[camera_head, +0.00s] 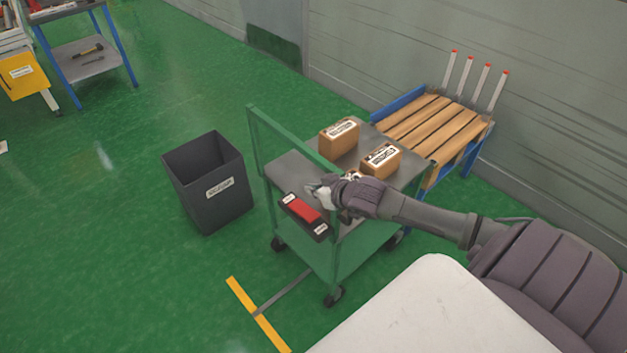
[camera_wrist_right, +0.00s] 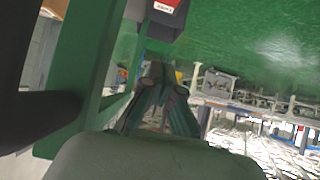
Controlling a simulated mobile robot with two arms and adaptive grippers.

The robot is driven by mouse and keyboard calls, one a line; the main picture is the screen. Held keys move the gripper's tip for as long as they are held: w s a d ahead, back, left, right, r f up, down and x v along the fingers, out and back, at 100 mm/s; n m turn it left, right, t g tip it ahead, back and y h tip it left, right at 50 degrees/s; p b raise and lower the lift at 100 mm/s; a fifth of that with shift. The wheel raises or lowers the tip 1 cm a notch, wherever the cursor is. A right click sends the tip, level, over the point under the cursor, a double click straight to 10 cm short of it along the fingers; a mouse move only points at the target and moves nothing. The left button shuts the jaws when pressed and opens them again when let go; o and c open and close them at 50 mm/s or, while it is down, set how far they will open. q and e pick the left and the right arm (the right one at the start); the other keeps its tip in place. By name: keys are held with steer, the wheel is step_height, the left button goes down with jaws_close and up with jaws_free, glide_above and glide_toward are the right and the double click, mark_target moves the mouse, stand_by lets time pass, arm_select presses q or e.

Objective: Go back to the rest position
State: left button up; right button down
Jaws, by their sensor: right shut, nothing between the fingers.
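My right gripper (camera_head: 318,192) is shut and empty in the head view, above the near end of the green cart (camera_head: 335,245). Its closed fingers also show in the right wrist view (camera_wrist_right: 160,88), with a green post of the cart close on the left. My left gripper is not in view.
A dark open bin (camera_head: 208,182) stands left of the cart. A slatted wooden pallet (camera_head: 428,122) lies behind, by the wall.

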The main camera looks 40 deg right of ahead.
stand_by(0.3)
steer(key=s+a+f+n+g, duration=0.1)
steer(key=s+a+f+g, duration=0.25)
steer(key=s+a, duration=0.8)
steer(key=s+a+r+g, duration=0.1)
steer(key=s+a+g, duration=0.15)
steer(key=s, duration=0.45)
steer(key=s+a+r+g, duration=0.1)
steer(key=s+a+r, duration=0.15)
steer(key=s, duration=0.55)
step_height(320, 180, down, 27)
steer(key=s+g, duration=0.2)
steer(key=s+d+f+g, duration=0.1)
steer(key=s+d+f, duration=0.2)
steer(key=s+f, duration=1.3)
steer(key=shift+s+n+h, duration=0.25)
steer(key=shift+n+h, duration=0.05)
steer(key=shift+h, duration=0.1)
